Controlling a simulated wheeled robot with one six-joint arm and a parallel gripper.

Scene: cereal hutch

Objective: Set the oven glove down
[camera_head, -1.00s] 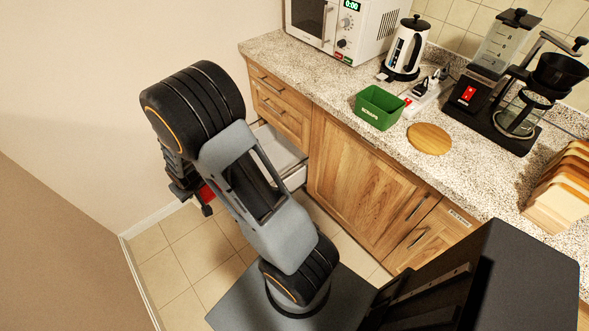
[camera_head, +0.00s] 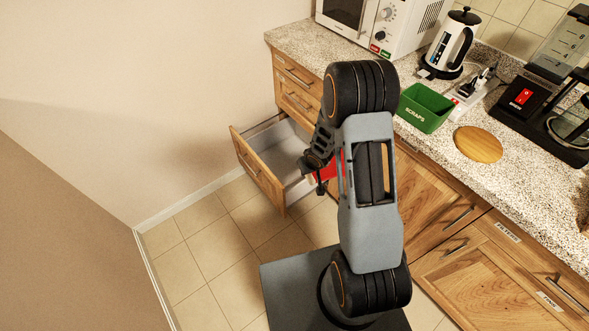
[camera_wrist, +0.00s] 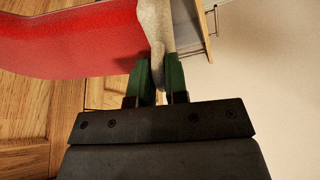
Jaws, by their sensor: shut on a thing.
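The red oven glove (camera_wrist: 75,40) hangs from my gripper (camera_wrist: 158,78) in the wrist view. The green fingers are shut on a pale grey part (camera_wrist: 155,30) beside the red. In the head view only a little of the red glove (camera_head: 326,171) shows next to my gripper (camera_head: 318,180); my arm hides the rest. The gripper is beside the open drawer, near its right side. I cannot tell whether the glove touches the drawer.
The open drawer (camera_head: 258,172) juts from the cabinet and its visible interior looks empty. Tiled floor (camera_head: 215,240) is clear at left.

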